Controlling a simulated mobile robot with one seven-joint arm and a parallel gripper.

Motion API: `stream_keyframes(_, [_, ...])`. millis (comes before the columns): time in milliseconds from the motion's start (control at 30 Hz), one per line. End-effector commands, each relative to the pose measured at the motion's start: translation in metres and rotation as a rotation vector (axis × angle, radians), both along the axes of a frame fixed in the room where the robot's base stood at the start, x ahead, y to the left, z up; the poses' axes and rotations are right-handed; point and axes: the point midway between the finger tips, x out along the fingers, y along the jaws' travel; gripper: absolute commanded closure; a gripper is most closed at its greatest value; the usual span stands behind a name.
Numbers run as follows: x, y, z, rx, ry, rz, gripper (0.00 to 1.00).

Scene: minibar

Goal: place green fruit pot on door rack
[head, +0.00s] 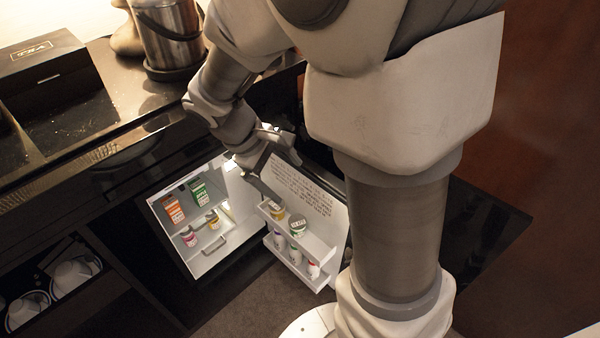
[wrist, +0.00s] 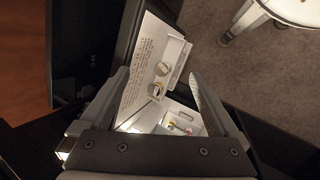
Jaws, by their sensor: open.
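The green fruit pot (head: 298,225) appears to be the green-rimmed pot with a pale lid, standing upright in the upper door rack (head: 319,247). A yellowish pot (head: 278,212) stands beside it, closer to the hinge. In the wrist view the green pot seems to be the upper lid (wrist: 162,68) and the yellowish pot the lower one (wrist: 155,89). My gripper (wrist: 158,75) is open, its fingers spread to either side of both lids in that view. In the head view my gripper (head: 272,192) is just above the yellowish pot's end of the rack. I see nothing held.
The minibar is open. Inside stand an orange carton (head: 173,209), a green carton (head: 200,192) and small pots (head: 190,237). Several bottles (head: 296,256) fill the lower door rack. The dark counter edge (head: 110,150) runs close beside my arm. The carpet (head: 245,305) before the door is clear.

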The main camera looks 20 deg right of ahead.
Motion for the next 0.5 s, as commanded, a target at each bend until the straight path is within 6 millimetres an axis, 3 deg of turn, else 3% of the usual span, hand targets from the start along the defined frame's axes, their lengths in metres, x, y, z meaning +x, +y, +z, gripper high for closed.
stream_keyframes(33, [-0.008, -0.002, 0.015, 0.043, -0.044, -0.043, 0.04])
stream_keyframes(200, [-0.037, -0.003, 0.051, 0.180, -0.169, -0.170, 0.04])
stream_keyframes(500, [-0.088, 0.004, 0.101, 0.414, -0.404, -0.359, 0.04])
